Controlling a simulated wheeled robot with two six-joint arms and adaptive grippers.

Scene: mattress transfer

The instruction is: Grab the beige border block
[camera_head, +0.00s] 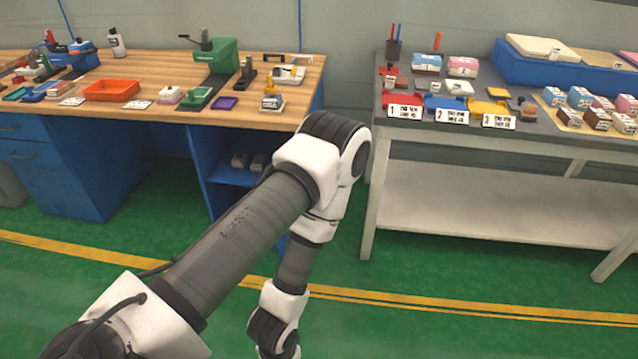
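I cannot pick out a beige border block with certainty. A flat beige slab (532,45) lies on the big blue block at the back of the grey table on the right. A second, tan flat piece (598,59) lies to its right. Several small two-tone blocks (579,98) stand on a beige mat (549,103) at the right of the same table. My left arm comes in from the lower left, bends in the middle and points down. Its gripper is below the picture edge. My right arm and gripper do not show.
The grey table (500,139) also holds a blue block (512,68) and number cards 1 (405,111), 2 (452,116) and 3 (498,121). A wooden workbench (150,75) with tools and an orange tray (112,90) stands left. The green floor in front is clear.

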